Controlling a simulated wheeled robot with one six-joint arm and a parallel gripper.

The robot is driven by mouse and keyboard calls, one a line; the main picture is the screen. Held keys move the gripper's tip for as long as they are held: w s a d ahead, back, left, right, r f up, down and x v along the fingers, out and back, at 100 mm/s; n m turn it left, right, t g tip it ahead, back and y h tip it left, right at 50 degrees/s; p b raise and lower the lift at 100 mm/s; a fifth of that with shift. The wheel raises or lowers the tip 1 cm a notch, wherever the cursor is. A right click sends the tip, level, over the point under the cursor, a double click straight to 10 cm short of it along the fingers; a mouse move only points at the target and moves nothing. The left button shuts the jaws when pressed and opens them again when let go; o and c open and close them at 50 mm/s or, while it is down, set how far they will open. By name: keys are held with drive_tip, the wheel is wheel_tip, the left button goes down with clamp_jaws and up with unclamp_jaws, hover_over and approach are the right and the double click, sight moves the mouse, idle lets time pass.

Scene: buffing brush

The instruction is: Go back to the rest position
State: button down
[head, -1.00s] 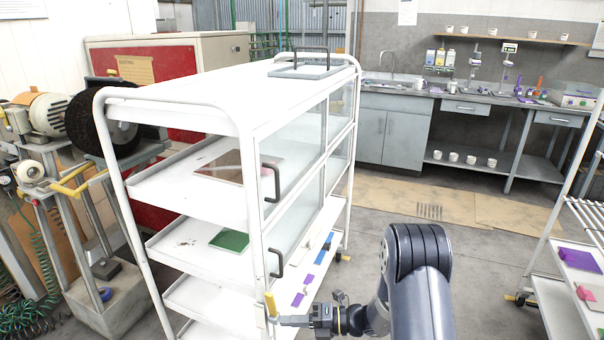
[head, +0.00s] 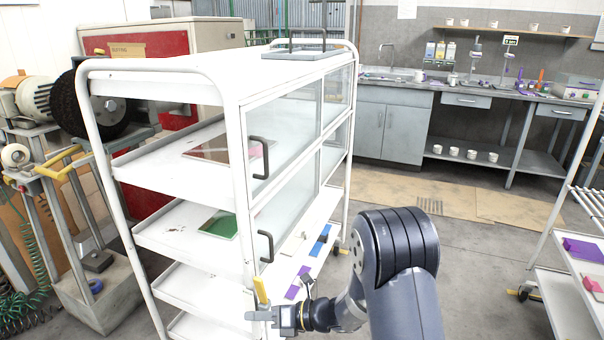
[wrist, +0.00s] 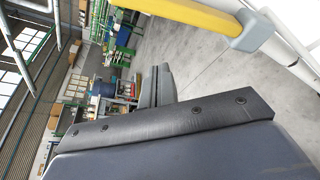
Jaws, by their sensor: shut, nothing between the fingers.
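My gripper (head: 254,315) is low in the head view, beside the near right corner post of a white shelf cart (head: 240,180). It is shut and holds nothing. In the wrist view its grey fingers (wrist: 157,86) lie together, beyond the dark gripper body. My arm is bent, with its rounded dark elbow to the right of the cart. A yellow piece (head: 260,289) stands just above the gripper tip in the head view. In the wrist view a yellow bar with a grey end (wrist: 205,18) passes close above; I cannot tell if the gripper touches it.
The cart has clear doors with black handles (head: 262,158). A green panel (head: 219,225) lies on one shelf. A buffing machine (head: 95,100) stands left, a grey sink counter (head: 390,125) behind. Another rack (head: 560,290) is at right. Open floor lies between cart and rack.

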drive_tip(key=shift+s+a+f+n+t+h+b, duration=0.1)
drive_tip(key=shift+s+f+n+t+h+b, duration=0.15)
drive_tip(key=shift+f+n+b, duration=0.55)
drive_tip(key=shift+s+a+f+n+t+h+b, duration=0.15)
drive_tip(key=shift+s+f+n+b, duration=0.2)
drive_tip(key=shift+b, duration=0.85)
drive_tip(key=shift+d+r, duration=0.1)
drive_tip(key=shift+r, duration=0.1)
